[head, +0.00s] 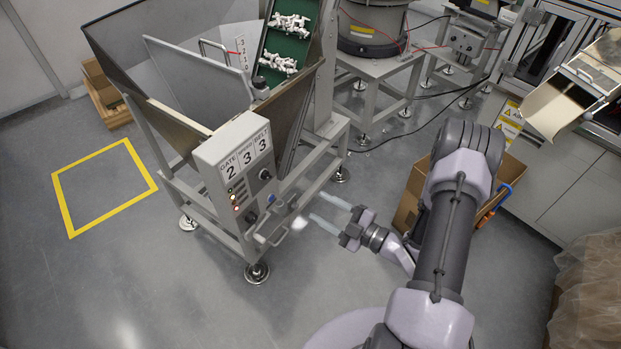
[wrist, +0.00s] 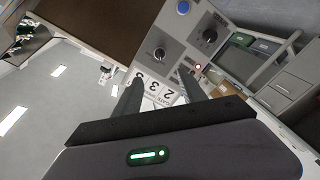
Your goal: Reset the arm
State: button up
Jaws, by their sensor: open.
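My gripper (head: 327,210) is at the end of my arm in the middle of the head view. Its two pale fingers are apart, with nothing between them. They point left toward the front of the hopper machine, near a small metal handle (head: 272,237) low on its frame. I cannot tell whether they touch it. In the wrist view, my gripper (wrist: 163,88) shows two dark fingers spread apart. Behind them is the control panel (wrist: 185,65) with knobs and number labels. The same panel (head: 236,172) reads gate 2, speed 3, belt 3 in the head view, with a red light lit.
The steel hopper (head: 190,85) stands at the upper left with a green belt (head: 285,45) carrying white parts. A cardboard box (head: 408,200) stands close behind my arm. A yellow floor square (head: 66,205) is empty at the left. The floor at the lower left is clear.

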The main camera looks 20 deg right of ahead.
jog(key=shift+w, duration=0.1)
jog(key=w+d+r+m+g+h, duration=0.2)
jog(key=w+d+r+m+h, duration=0.2)
jog(key=w+d+r+h, duration=0.4)
notch_tip(320, 180, up, 11)
jog(key=a+m+g+h, duration=0.2)
jog(key=m+h, duration=0.1)
jog(key=m, duration=0.3)
jog(key=s+a+r+m+g+y, duration=0.1)
jog(key=s+a+r+m, duration=0.1)
jog(key=s+a, duration=0.4)
jog(key=s+a+r+m+g+y, duration=0.1)
jog(key=s+a+r+m+g, duration=0.1)
jog(key=s+a, duration=0.5)
jog(key=s+a+r+m+g+y, duration=0.1)
jog(key=s+a+r+m, duration=0.3)
jog(key=s, duration=0.9)
jog(key=shift+s+a+m+g, duration=0.35)
jog(key=shift+a+m+g, duration=0.35)
jog(key=shift+a+m, duration=0.4)
